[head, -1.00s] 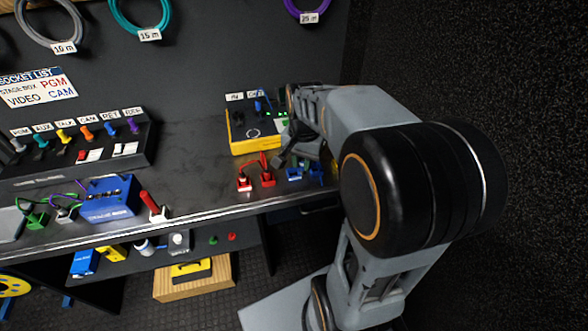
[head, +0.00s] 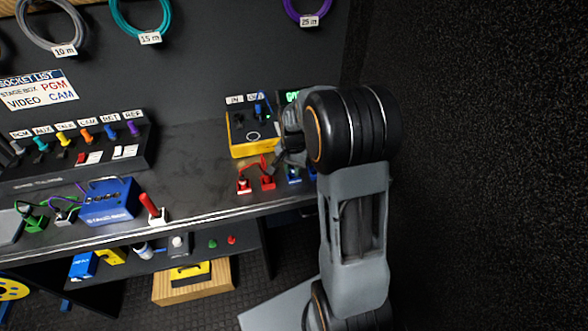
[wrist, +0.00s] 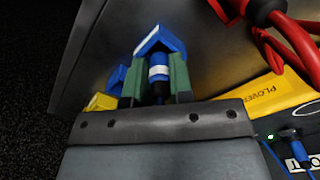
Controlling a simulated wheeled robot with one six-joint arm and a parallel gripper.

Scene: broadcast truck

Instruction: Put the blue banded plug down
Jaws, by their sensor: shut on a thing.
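The blue banded plug (wrist: 158,72), with a white band, is in the wrist view between the green-padded fingers of my gripper (wrist: 158,82). My gripper is shut on it. A blue block with a pale edge (wrist: 160,40) lies right at the plug's far end; I cannot tell whether the plug touches or sits in it. In the head view my gripper (head: 279,158) is over the right end of the bench, just in front of the yellow box, and the arm hides much of it. Blue pieces (head: 293,175) show below it on the bench; the held plug is not clear there.
A yellow box (head: 252,146) with a blue plug (head: 258,110) stands behind my gripper. Two red plugs (head: 243,186) with red cables are close on the left. A red-handled switch (head: 152,208) and a blue box (head: 109,204) stand further left. Bare bench (head: 190,160) lies between.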

